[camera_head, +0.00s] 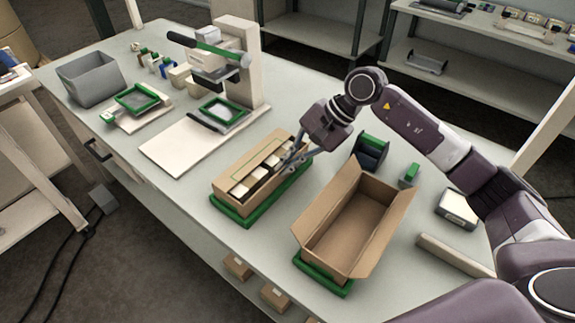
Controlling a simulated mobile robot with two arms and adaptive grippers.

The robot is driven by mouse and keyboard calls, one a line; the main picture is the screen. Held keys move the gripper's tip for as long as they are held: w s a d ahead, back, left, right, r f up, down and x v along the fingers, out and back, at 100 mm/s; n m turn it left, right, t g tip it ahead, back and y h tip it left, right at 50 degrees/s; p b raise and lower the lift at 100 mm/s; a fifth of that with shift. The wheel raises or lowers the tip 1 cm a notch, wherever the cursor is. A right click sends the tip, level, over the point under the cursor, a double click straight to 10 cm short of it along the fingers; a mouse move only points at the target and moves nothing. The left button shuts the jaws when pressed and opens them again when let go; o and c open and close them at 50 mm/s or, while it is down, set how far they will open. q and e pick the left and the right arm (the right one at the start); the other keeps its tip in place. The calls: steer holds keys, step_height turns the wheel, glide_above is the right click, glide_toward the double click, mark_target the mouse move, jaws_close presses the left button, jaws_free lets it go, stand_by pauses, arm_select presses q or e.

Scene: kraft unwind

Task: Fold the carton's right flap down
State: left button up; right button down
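An open brown carton (345,228) stands on a green base at the front centre of the bench, and its inside looks empty. Its right flap (391,232) stands up and leans outward; another flap rises on its left side. My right gripper (293,160) is to the left of and behind this carton, at the right rim of a second brown box (233,183). Its thin fingers point down beside the box's contents; whether they are open, shut or touching anything is too small to tell. My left gripper is not in view.
The second box holds several pale and dark blocks and sits on a green base (236,217). A dark green-sided holder (368,153), a small green block (409,175) and a white device (457,209) lie right. A white press stand (240,65) is behind.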

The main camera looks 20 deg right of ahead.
steer(key=shift+w+a+r+m+g+h, duration=0.2)
steer(key=shift+w+g+h, duration=0.1)
steer(key=shift+g+h, duration=0.2)
steer(key=shift+w+a+r+m+g+h, duration=0.15)
steer(key=shift+w+a+g+h, duration=0.1)
steer(key=shift+g+h, duration=0.25)
steer(key=shift+w+a+g+h+b, duration=0.2)
steer(key=shift+w+g+h+b, duration=0.25)
steer(key=shift+g, duration=0.65)
steer(key=shift+m+h, duration=0.25)
steer(key=c, duration=2.2)
jaws_free()
steer(key=shift+r, duration=0.15)
steer(key=v, duration=1.1)
steer(key=shift+d+r, duration=0.2)
steer(key=shift+r, duration=0.1)
steer(key=shift+w, duration=0.15)
